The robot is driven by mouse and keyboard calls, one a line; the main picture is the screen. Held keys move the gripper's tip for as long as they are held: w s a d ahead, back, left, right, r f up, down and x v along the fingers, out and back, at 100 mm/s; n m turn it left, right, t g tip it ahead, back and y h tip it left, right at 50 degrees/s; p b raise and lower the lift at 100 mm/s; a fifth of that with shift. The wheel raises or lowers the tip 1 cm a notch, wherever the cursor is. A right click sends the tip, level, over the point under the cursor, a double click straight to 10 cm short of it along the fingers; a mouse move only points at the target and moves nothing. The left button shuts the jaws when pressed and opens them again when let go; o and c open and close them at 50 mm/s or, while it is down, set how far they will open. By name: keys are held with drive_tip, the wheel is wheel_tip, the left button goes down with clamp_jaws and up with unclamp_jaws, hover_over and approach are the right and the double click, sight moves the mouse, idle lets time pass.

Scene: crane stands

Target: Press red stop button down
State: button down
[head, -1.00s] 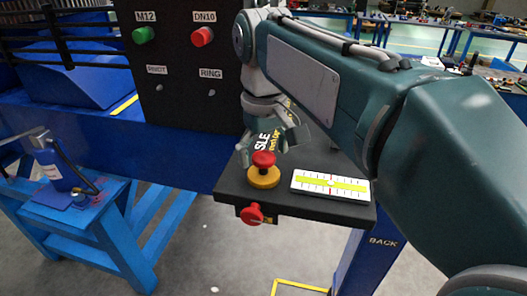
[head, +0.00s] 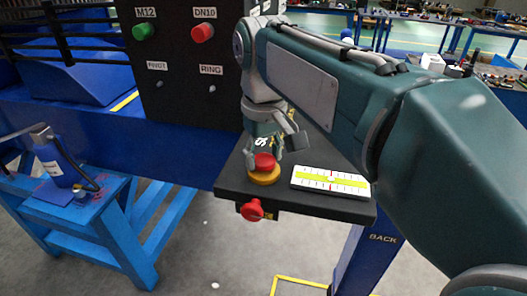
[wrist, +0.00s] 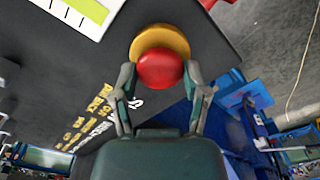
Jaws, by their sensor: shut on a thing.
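The red stop button (head: 264,160) is a round red cap on a yellow base (head: 264,178), on top of a dark panel (head: 228,183). My gripper (head: 265,153) reaches down from above, with its fingers at the cap. In the wrist view the red cap (wrist: 160,71) lies between the two fingertips (wrist: 160,76), which close on its sides. The yellow base (wrist: 158,38) shows behind the cap. The cap sits low, close over the base; its stem is hidden.
A white and yellow scale plate (head: 329,180) lies right of the button. A second red knob (head: 252,210) sticks out of the panel's front. An upright dark board with a green button (head: 145,32) and a red button (head: 203,32) stands behind. A blue bench is at left.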

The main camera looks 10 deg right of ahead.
sight(262, 157)
drive_tip(key=shift+c, duration=0.5)
unclamp_jaws()
drive_tip(key=shift+f, duration=0.3)
drive_tip(key=shift+r, duration=0.1)
wheel_tip(262, 157, up, 12)
drive_tip(key=shift+a, duration=0.15)
